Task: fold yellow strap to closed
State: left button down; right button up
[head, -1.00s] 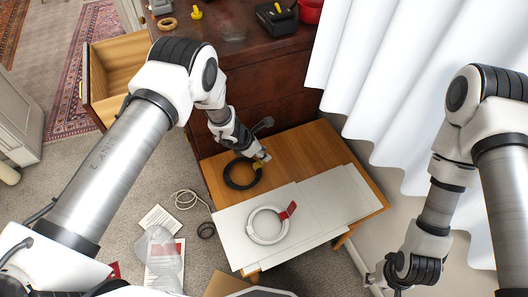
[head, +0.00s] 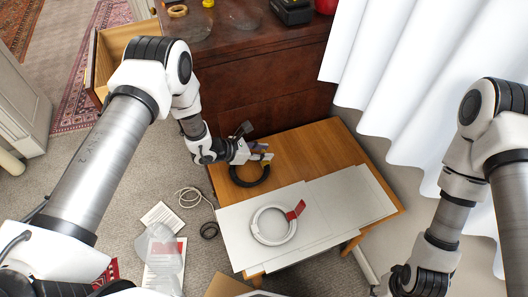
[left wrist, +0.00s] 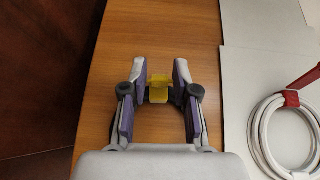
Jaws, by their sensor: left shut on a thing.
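The yellow strap (left wrist: 158,88) shows between the two fingertips of my left gripper (left wrist: 160,82) in the left wrist view. My left gripper is shut on it, with the fingers still spread by the strap's width. In the head view the left gripper (head: 264,156) is at the far side of a black coil (head: 250,184) on the wooden table (head: 310,146). The fingers hide part of the strap and coil there. My right gripper (head: 382,290) is at the bottom edge of the head view, away from the table, and its fingers are barely visible.
A white coil (head: 258,233) with a red strap (head: 297,209) lies on white panels (head: 345,200) on the table. A dark red chest (head: 265,85) stands behind, with an open drawer (head: 120,45) at left. White curtains hang at right.

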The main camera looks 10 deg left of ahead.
pick_arm(q)
jog(key=shift+f, duration=0.1)
jog(key=c, duration=0.9)
grip_release()
jog(key=shift+o, duration=0.2)
jog(key=v, duration=1.2)
